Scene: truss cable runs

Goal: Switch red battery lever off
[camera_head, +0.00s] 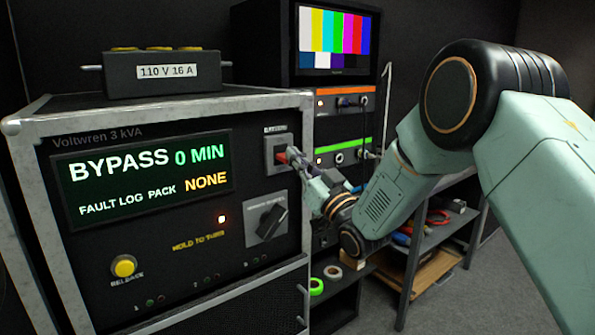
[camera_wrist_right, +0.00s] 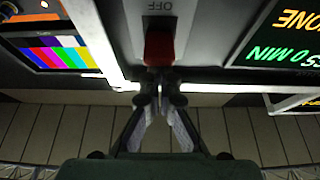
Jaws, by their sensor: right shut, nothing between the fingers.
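The red battery lever (camera_head: 281,158) sits on a grey plate (camera_head: 276,144) at the upper right of the Voltwren unit's front panel. In the wrist view the red lever (camera_wrist_right: 159,47) is at the top middle, below lettering that reads OFF. My right gripper (camera_head: 291,153) is at the lever, its fingers shut with nothing between them. In the wrist view the fingertips (camera_wrist_right: 159,90) are just below the lever's end; I cannot tell whether they touch it. My left gripper is not in view.
The unit's screen (camera_head: 143,176) reads BYPASS, 0 MIN, PACK NONE. A black rotary switch (camera_head: 269,220) and a yellow button (camera_head: 124,266) are lower on the panel. A colour-bar monitor (camera_head: 335,42) stands behind. A shelf (camera_head: 440,235) with cables is at right.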

